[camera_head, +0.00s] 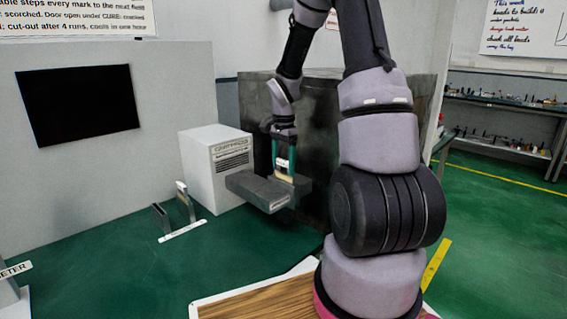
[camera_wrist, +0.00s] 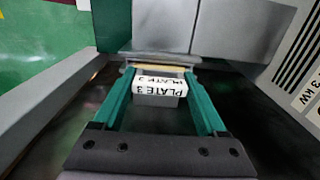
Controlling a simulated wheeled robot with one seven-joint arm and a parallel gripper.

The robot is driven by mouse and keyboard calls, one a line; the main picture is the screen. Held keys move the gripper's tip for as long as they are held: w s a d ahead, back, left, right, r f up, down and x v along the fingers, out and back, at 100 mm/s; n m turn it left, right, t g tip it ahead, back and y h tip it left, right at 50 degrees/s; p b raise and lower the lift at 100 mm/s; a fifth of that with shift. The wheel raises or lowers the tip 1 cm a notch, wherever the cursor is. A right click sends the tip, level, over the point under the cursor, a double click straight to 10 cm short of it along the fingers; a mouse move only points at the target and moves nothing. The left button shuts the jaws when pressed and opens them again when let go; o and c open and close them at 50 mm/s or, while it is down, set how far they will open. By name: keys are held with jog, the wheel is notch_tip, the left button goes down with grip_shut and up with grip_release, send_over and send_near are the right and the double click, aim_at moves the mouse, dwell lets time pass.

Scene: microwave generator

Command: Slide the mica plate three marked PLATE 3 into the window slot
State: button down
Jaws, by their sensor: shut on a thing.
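My gripper (camera_head: 284,172) has green fingers and points down beside the dark box-shaped housing. It is shut on the mica plate three (camera_wrist: 160,88), whose white label reads PLATE 3 and shows upside down in the wrist view. A tan edge of the plate (camera_wrist: 160,67) shows beyond the label, between the fingertips (camera_wrist: 159,76). In the head view the labelled plate (camera_head: 282,166) is just above a grey block-like ledge (camera_head: 250,186). I cannot make out the window slot itself, nor whether the plate touches the ledge or enters a slot.
A white vented cabinet (camera_head: 213,165) stands just left of the ledge. A low stand (camera_head: 182,231) with uprights is on the green surface farther left. The dark housing (camera_head: 318,130) rises behind my gripper.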

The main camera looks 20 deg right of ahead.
jog(key=shift+f, duration=0.15)
grip_release()
